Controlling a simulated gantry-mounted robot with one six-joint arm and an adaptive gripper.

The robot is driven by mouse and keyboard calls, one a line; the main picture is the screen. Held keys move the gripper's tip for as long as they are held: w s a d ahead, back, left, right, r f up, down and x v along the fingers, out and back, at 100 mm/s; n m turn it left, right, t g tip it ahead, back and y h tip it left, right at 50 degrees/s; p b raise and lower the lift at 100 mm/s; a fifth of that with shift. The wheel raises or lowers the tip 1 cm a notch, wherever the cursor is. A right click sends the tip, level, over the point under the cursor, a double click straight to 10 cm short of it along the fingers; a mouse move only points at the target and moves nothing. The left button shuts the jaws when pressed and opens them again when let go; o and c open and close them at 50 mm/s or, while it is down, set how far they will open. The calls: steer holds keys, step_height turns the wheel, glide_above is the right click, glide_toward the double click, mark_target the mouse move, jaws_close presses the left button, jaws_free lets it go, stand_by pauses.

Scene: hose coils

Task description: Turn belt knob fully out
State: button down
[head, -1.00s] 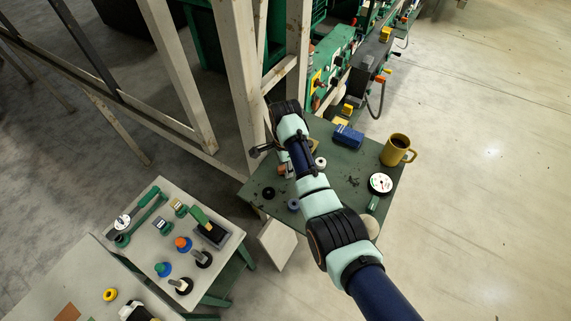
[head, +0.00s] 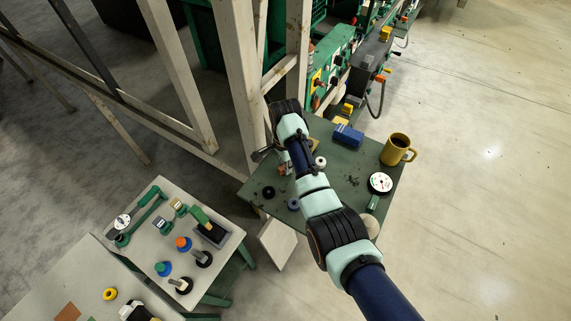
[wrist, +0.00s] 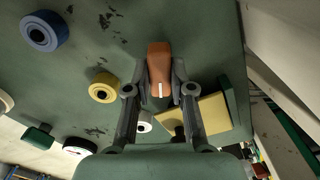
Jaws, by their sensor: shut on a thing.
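The belt knob (wrist: 159,67) is an orange-brown block with a white line on its lower end in the wrist view. My gripper (wrist: 160,88) has one finger on each side of it and is shut on it. The white line points towards the bottom of the wrist picture. In the head view my arm covers most of the knob area. Only a small orange-brown patch (head: 282,169) shows beside the arm, and I cannot tell whether it is the same knob.
On the green table, the wrist view shows a blue ring (wrist: 44,30), a yellow ring (wrist: 104,87) and a yellow block (wrist: 208,113) near my right finger. In the head view, a mustard mug (head: 397,148), a blue box (head: 347,135) and a white dial (head: 380,182) stand to the right.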

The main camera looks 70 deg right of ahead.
steer(key=n, duration=1.1)
steer(key=shift+n, duration=0.4)
steer(key=n, duration=0.5)
steer(key=shift+r, duration=0.1)
steer(key=n, duration=0.6)
steer(key=shift+n, duration=0.3)
steer(key=c, duration=1)
jaws_free()
